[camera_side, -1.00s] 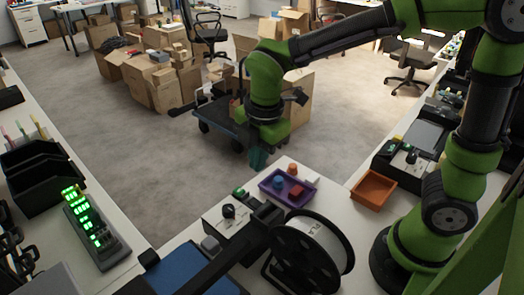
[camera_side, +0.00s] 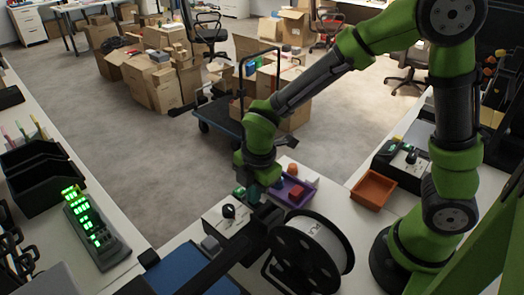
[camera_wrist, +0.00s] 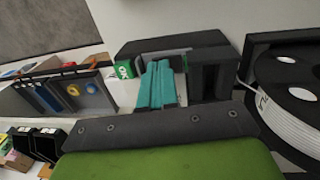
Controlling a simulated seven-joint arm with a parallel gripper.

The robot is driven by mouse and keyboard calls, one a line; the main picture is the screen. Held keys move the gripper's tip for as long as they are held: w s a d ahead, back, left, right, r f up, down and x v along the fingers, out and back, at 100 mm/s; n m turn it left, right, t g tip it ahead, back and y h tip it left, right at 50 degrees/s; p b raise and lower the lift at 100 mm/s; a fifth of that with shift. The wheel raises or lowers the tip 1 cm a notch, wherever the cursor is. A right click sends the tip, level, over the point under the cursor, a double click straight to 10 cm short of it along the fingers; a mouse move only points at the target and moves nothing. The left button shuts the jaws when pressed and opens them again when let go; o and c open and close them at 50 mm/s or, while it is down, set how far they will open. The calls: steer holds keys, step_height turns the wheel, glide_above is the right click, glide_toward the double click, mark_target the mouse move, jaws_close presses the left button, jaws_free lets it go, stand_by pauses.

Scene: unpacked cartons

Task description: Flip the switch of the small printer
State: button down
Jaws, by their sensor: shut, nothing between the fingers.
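The small printer with a blue bed (camera_side: 190,268) stands at the bottom of the side view. Its control box (camera_side: 226,221) has a pale top face with a black knob (camera_side: 228,211). A small green part, seemingly the switch (camera_side: 239,191), sits at the box's far edge. It seems to show in the wrist view as a green block with white marks (camera_wrist: 123,69). My gripper (camera_side: 254,193) points down just right of the green part. Its teal fingers (camera_wrist: 158,86) are shut and empty. I cannot tell whether they touch anything; the contact area is partly hidden.
A black-flanged filament spool (camera_side: 312,252) stands close to the right of the control box. A purple tray (camera_side: 297,201) with small parts lies behind my gripper. An orange tray (camera_side: 372,189) and another knobbed control box (camera_side: 404,160) stand farther right.

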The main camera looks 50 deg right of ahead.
steer(key=shift+w+f, duration=0.2)
steer(key=shift+f, duration=0.3)
steer(key=shift+s, duration=1.05)
step_height(320, 180, up, 15)
steer(key=shift+s+f, duration=0.15)
steer(key=shift+s, duration=0.25)
